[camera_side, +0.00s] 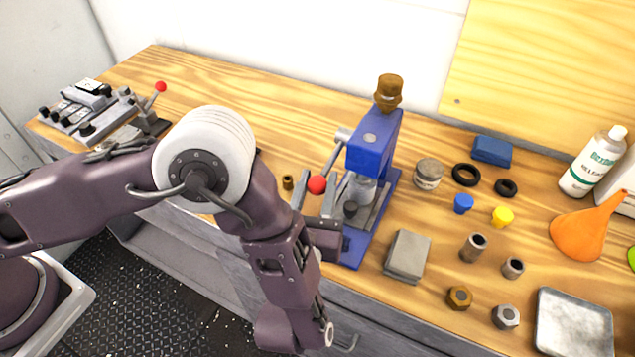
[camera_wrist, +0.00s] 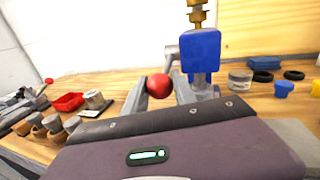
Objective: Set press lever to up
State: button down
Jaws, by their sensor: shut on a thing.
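The blue arbor press (camera_side: 370,155) stands on the wooden bench with a brown part on its top; it also shows in the wrist view (camera_wrist: 201,52). Its press lever (camera_side: 331,158) is a grey rod sloping down and forward from the pivot on the press's left side. The rod ends in a red ball knob (camera_side: 317,184), which also shows in the wrist view (camera_wrist: 158,86). My gripper (camera_side: 316,195) is at the knob, with one grey finger on each side, shut on it. My gripper's wrist partly hides the press base.
A grey block (camera_side: 408,256) lies right of the press base. A small brown bushing (camera_side: 288,182) stands left of my gripper. A control unit with another red-knobbed lever (camera_side: 160,87) is at the far left. A jar (camera_side: 429,174), caps, rings and an orange funnel (camera_side: 583,232) are to the right.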

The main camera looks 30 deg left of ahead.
aim_at(324, 173)
jog(key=shift+r, duration=0.1)
dwell(0.3)
jog(key=shift+s+r+g, duration=0.1)
jog(key=shift+r+g, duration=0.6)
jog(key=shift+r, duration=0.05)
jog(key=r+g, duration=0.2)
jog(key=w+r+m+g, duration=0.1)
jog(key=r+g, duration=0.1)
jog(key=r+g+h, duration=0.1)
jog(key=r, duration=0.1)
jog(key=shift+w+g, duration=0.3)
jog(key=shift+g, duration=0.1)
jog(key=shift+w+r+m+g, duration=0.3)
jog(key=shift+w+r+g, duration=0.1)
jog(key=shift+r+g, duration=0.25)
jog(key=shift+w+r, duration=0.9)
jog(key=shift+w, duration=0.05)
jog(key=c, duration=1)
grip_release()
jog(key=shift+c, duration=0.2)
